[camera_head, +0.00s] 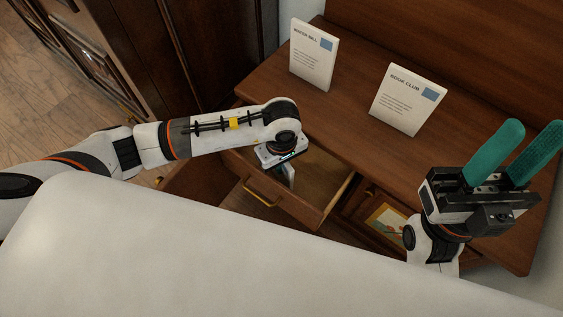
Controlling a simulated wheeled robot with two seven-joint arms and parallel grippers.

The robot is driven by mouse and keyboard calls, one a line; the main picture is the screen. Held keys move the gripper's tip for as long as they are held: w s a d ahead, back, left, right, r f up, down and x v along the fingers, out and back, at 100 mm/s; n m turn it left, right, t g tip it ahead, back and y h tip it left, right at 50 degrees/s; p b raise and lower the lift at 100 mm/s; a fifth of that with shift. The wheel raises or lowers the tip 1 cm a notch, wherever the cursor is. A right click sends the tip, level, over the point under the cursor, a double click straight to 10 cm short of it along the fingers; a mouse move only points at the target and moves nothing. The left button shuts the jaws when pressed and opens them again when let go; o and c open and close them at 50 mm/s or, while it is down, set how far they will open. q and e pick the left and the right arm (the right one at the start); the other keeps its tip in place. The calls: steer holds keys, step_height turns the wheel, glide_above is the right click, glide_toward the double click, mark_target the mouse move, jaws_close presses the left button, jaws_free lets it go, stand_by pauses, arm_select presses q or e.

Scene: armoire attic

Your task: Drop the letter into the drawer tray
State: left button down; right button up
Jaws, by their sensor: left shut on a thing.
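My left gripper (284,160) points down over the open drawer, its fingers mostly hidden by its own body. It is shut on a pale, thin piece, seemingly the letter (291,173), of which only a sliver shows below the gripper. The open wooden drawer (322,178), with a brass handle on its front, lies under it; part of its inside is hidden by my arm. I cannot tell whether the letter touches the drawer floor. My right gripper (535,132) has teal fingers, spread apart and empty, raised at the right beside the desk.
Two white cards stand on the wooden desk top (350,125): "Water bill" (313,58) and "Book club" (406,100). A colourful picture (388,226) shows in a compartment right of the drawer. A dark armoire (185,50) stands at the back left.

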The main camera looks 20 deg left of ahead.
arm_select(q)
steer(key=c, duration=1.5)
jaws_free()
steer(key=shift+r, duration=0.1)
